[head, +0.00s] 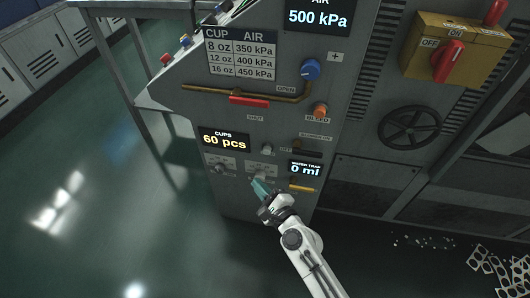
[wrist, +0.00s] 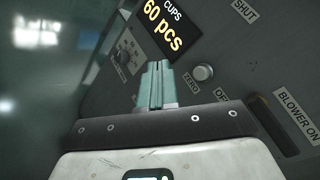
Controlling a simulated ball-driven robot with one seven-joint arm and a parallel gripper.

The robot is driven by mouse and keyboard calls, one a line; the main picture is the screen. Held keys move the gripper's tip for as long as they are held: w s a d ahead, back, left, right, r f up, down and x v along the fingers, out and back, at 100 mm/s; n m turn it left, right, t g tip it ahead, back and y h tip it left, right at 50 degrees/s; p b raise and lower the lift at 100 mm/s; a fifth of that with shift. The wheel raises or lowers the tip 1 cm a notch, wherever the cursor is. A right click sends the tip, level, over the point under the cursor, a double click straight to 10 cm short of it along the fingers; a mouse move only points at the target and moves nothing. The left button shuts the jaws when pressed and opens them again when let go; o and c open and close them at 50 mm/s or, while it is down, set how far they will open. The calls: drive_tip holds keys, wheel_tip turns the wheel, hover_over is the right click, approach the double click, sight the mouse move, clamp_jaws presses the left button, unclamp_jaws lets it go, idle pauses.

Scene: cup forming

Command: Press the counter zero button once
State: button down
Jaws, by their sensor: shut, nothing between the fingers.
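The counter display (head: 224,140) reads "CUPS 60 pcs" on the grey machine panel; it also shows in the wrist view (wrist: 162,27). The counter zero button (head: 266,149) is a small round pale knob just right of the display. In the wrist view the button (wrist: 203,72) has a "ZERO" label beside it. My gripper (head: 258,184) has teal fingers pressed together with nothing between them. It is below the button in the head view. In the wrist view my gripper (wrist: 154,66) is left of the button, apart from it in the picture.
An orange bleed knob (head: 320,111), a blue knob (head: 310,69) and a red shut handle (head: 249,100) sit higher on the panel. A water trap display (head: 305,169) reads "0 ml" above a yellow handle (head: 301,186). A small dial (wrist: 128,52) is left of my fingers.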

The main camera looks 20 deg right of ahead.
sight(267, 151)
drive_tip(key=shift+w, duration=0.1)
drive_tip(key=w+d+b, duration=0.3)
drive_tip(key=w+d, duration=0.2)
drive_tip(key=w, duration=0.2)
drive_tip(key=shift+d, duration=0.15)
idle(2.1)
drive_tip(key=shift+w+d+b, duration=0.2)
drive_tip(key=shift+w+b, duration=0.1)
drive_tip(key=shift+w+d, duration=0.3)
drive_tip(key=shift+w, duration=0.1)
idle(0.9)
drive_tip(key=shift+s, duration=0.1)
drive_tip(key=shift+s+a, duration=0.5)
drive_tip(key=shift+s, duration=0.2)
